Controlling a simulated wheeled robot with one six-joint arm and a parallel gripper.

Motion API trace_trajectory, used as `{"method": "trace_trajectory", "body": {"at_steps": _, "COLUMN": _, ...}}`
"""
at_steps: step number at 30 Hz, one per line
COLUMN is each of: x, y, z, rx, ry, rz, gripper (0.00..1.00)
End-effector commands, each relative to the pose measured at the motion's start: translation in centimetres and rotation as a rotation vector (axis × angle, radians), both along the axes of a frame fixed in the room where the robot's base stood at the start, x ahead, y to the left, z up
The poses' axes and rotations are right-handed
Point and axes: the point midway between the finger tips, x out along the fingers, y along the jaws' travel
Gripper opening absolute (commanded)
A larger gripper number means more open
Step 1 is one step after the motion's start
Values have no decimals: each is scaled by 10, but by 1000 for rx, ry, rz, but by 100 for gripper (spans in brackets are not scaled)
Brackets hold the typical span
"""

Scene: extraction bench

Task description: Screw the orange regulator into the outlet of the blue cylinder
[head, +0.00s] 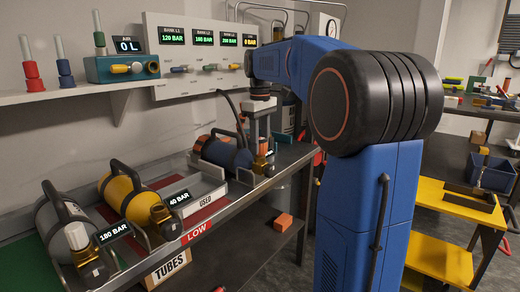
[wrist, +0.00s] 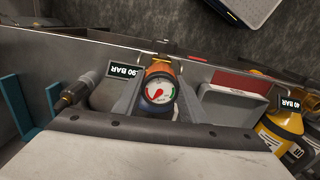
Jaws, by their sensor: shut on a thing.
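The blue cylinder (head: 224,153) lies in a cradle at the far right end of the bench, its orange end and dark handle towards the wall. My gripper (head: 262,138) points down over its brass outlet end (head: 262,166). In the wrist view my gripper (wrist: 158,98) is shut on the orange regulator (wrist: 159,69), with a finger on each side. Its round white gauge with a red needle (wrist: 158,91) faces the camera. The regulator is at the cylinder's outlet end. The fingers hide the joint, so I cannot tell whether it is threaded in.
A yellow cylinder (head: 119,190) with a 40 BAR display and a grey cylinder (head: 60,219) with a 180 BAR display lie to the left. A 190 BAR display (wrist: 124,71) stands beside the regulator. A shelf (head: 60,94) runs above the bench.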

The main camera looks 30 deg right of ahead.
Motion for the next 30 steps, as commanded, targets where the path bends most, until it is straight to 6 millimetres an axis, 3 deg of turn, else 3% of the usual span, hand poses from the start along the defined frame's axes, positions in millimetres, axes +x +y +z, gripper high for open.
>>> {"method": "trace_trajectory", "body": {"at_steps": 30, "x": 0, "y": 0, "z": -1, "rx": 0, "ry": -1, "rz": -1019, "gripper": 11}}
